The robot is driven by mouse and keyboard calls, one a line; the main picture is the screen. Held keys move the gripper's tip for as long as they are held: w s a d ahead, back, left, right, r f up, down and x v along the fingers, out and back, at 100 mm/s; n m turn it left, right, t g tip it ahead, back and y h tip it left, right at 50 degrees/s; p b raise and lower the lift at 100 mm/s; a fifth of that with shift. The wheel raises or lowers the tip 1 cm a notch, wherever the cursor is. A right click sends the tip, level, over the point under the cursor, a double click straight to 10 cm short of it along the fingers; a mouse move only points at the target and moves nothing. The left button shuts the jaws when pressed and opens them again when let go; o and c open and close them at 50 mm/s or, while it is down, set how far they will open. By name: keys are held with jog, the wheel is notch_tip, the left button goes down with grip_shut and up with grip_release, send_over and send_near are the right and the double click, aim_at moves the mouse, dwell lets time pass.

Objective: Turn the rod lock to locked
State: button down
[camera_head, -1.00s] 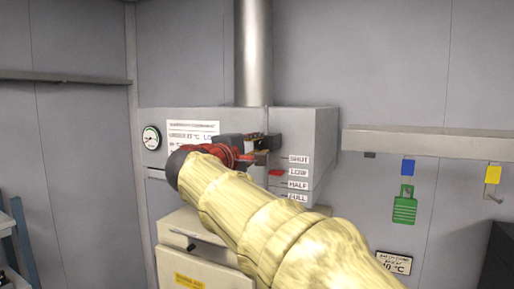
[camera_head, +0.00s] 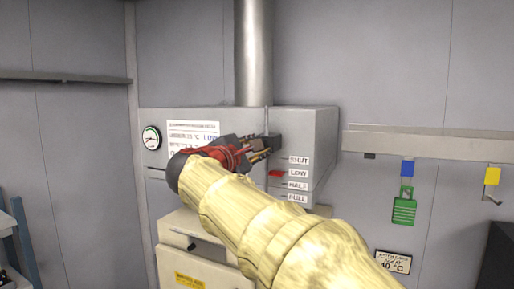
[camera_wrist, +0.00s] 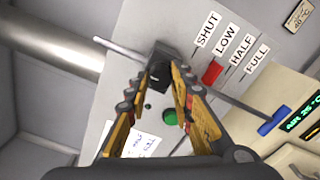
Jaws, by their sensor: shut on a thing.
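The rod lock appears as a dark block (camera_wrist: 159,74) on the front of the grey cabinet (camera_head: 306,130); it also shows in the head view (camera_head: 274,143). My gripper (camera_wrist: 170,82) has its two fingertips on either side of this block and is shut on it. A thin rod (camera_wrist: 244,102) runs behind the block and ends in a blue grip (camera_wrist: 272,123). A red pointer (camera_wrist: 213,72) stands at the LOW label, also in the head view (camera_head: 276,173). I see no lock marking, so its locked state cannot be told.
A round gauge (camera_head: 151,138) and a printed notice (camera_head: 192,130) are on the cabinet front. A green button (camera_wrist: 170,117) sits between my fingers.

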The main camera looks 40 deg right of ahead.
jog(key=shift+f, duration=0.15)
jog(key=c, duration=1.5)
grip_release()
jog(key=shift+c, duration=0.2)
jog(key=v, duration=1.2)
